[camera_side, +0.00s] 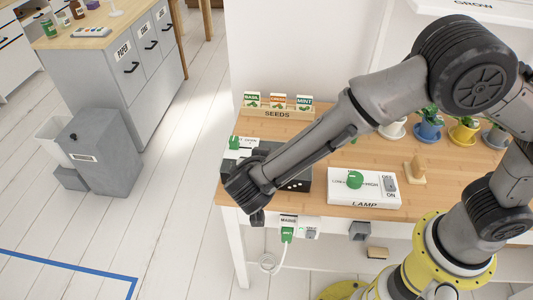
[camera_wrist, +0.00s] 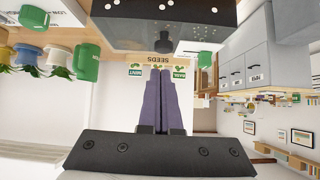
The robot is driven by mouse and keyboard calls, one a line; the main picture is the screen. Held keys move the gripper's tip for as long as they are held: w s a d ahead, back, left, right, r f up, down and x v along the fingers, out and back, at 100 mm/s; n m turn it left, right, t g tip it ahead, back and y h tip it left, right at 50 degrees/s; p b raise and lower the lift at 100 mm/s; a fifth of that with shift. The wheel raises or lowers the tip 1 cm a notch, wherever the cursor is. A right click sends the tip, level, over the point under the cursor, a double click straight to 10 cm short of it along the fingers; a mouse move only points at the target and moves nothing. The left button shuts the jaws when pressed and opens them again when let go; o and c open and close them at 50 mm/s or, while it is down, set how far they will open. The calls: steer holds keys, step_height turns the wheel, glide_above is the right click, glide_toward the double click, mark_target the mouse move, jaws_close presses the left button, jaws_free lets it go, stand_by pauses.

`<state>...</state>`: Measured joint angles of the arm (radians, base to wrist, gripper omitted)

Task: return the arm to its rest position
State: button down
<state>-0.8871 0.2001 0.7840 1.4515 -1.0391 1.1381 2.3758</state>
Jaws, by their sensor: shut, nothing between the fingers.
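My gripper (camera_side: 257,217) hangs at the front left corner of the wooden desk (camera_side: 330,211) in the side view, with the wrist just in front of the black box (camera_side: 297,178). In the wrist view my gripper (camera_wrist: 162,82) shows its two long fingers together, shut and empty. The arm reaches from the right across the desk and hides part of the black box and of the desk top. The fingers touch nothing that I can see.
The lamp panel (camera_side: 337,196) with a green knob lies right of the wrist. The seeds rack (camera_side: 277,114) stands behind the arm, potted plants (camera_side: 430,130) at the right. A socket strip (camera_side: 299,229) is on the desk front. Floor to the left is open before the grey cabinet (camera_side: 110,150).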

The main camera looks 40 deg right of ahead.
steer(key=s+a+r, duration=0.1)
steer(key=s+a, duration=0.4)
steer(key=w+d+r+m+g, duration=0.2)
steer(key=w+d+r+m, duration=0.3)
steer(key=d+r, duration=0.65)
steer(key=s+d+r+m+g+y, duration=0.1)
steer(key=s+d+r, duration=0.3)
steer(key=d, duration=0.7)
steer(key=s+d+r+n+y, duration=0.1)
steer(key=s+d+y, duration=0.15)
steer(key=s, duration=0.35)
steer(key=s+d+r+n+y, duration=0.1)
steer(key=s+d+r+n, duration=0.1)
steer(key=s+d, duration=0.3)
steer(key=s+a+f+n+t+y, duration=0.1)
steer(key=s+a+f+n+y, duration=0.2)
steer(key=s+n, duration=0.4)
steer(key=a+f+n, duration=0.1)
steer(key=a+n, duration=0.1)
steer(key=n, duration=0.3)
steer(key=shift+f, duration=0.25)
